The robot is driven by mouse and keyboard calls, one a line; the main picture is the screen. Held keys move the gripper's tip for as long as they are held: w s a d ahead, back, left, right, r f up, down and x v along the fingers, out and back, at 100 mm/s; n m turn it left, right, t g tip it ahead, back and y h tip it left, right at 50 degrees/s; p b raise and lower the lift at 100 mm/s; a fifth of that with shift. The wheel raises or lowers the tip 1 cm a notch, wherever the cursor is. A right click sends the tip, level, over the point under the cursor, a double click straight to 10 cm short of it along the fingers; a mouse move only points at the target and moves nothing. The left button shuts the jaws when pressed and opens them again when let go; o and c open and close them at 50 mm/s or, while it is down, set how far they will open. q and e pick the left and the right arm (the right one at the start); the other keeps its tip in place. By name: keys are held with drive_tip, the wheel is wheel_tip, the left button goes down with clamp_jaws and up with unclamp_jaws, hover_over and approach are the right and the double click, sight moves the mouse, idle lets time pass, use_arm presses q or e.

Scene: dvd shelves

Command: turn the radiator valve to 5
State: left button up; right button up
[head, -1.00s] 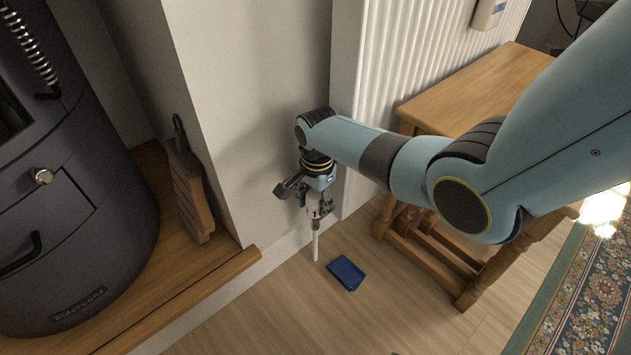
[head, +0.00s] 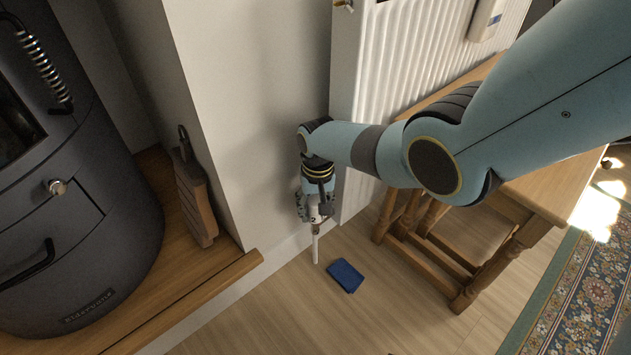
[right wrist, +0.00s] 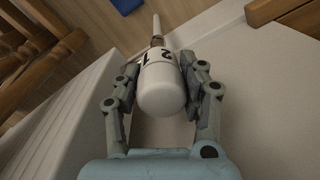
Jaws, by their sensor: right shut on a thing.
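The radiator valve is a white rounded head (right wrist: 162,85) with dark numerals in the right wrist view; a 1 and a 2 show on its collar. It sits on top of a white pipe (head: 315,249) that rises from the floor beside the radiator (head: 392,62). My right gripper (right wrist: 162,76) comes from above, with one finger on each side of the valve head, shut on it. In the head view my right gripper (head: 316,207) covers most of the valve. The valve's index mark cannot be made out. My left gripper is not in view.
A wooden side table (head: 548,190) stands right of the radiator, below my right arm. A blue object (head: 346,275) lies on the floor near the pipe. A patterned rug (head: 580,300) lies at right.

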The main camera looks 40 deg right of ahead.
sight(314, 200)
drive_tip(key=n, duration=0.4)
drive_tip(key=shift+w+a+r+n, duration=0.1)
drive_tip(key=shift+w+n, duration=0.05)
drive_tip(key=shift+n, duration=0.25)
drive_tip(key=n, duration=0.3)
drive_tip(key=shift+n, duration=0.3)
drive_tip(key=n, duration=0.4)
drive_tip(key=shift+a+n, duration=0.1)
drive_tip(key=shift+n, duration=1.7)
drive_tip(key=shift+g, duration=0.3)
drive_tip(key=o, duration=1.2)
drive_tip(key=shift+r, duration=3.65)
